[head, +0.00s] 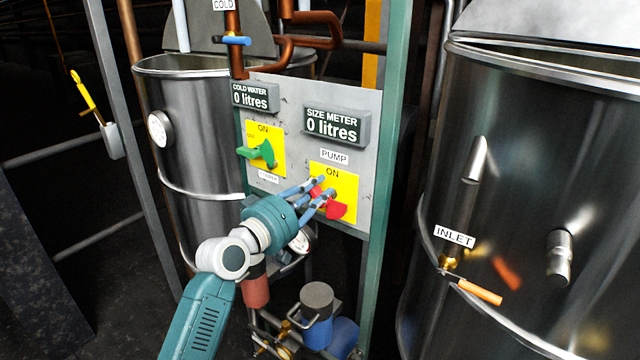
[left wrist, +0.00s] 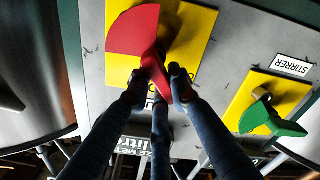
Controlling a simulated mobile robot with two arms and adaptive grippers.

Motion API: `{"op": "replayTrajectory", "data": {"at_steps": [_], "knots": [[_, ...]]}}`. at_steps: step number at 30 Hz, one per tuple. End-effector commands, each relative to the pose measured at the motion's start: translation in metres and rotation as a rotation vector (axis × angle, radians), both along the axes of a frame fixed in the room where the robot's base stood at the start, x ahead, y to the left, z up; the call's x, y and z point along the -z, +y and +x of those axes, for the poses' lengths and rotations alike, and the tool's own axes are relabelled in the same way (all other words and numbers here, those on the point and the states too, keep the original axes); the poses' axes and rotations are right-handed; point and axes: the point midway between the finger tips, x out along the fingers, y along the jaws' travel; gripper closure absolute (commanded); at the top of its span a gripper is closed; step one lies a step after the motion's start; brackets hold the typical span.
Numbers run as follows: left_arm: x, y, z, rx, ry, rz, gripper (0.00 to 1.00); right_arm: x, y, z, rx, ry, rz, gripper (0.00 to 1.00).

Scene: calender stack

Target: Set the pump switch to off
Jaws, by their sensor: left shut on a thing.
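The pump switch is a red handle (head: 337,210) on a yellow plate (head: 346,183) marked ON, below the PUMP label (head: 334,157). My left gripper (head: 318,192) reaches it from the lower left and is shut on it. In the left wrist view, which is upside down, the red switch (left wrist: 133,30) has a wide, rounded end and a narrow part between my dark blue fingers (left wrist: 158,85). The fingers hide part of the plate's lettering and of the switch, so I cannot read its setting. My right gripper is not in view.
A green stirrer switch (head: 262,153) sits to the left on its own yellow plate. Two meters (head: 337,125) above read 0 litres. Steel tanks (head: 540,170) stand on both sides. The inlet valve's orange handle (head: 480,292) juts from the right tank. A blue pump (head: 318,325) stands below.

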Motion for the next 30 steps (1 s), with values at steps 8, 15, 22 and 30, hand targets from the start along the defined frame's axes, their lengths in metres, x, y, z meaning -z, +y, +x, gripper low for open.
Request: {"op": "replayTrajectory", "data": {"at_steps": [8, 15, 22, 30], "knots": [[0.002, 0.006, 0.004, -0.005, 0.156, -0.216, 1.0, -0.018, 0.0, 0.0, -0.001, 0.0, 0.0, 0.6], [0.008, 0.009, 0.006, -0.005, 0.286, -0.394, 1.0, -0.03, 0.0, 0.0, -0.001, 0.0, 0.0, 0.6], [0.013, 0.011, 0.007, -0.006, 0.39, -0.534, 1.0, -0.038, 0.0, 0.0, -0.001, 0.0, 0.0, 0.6], [0.018, 0.011, 0.008, -0.004, 0.465, -0.637, 1.0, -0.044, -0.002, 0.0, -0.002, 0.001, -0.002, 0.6]]}}
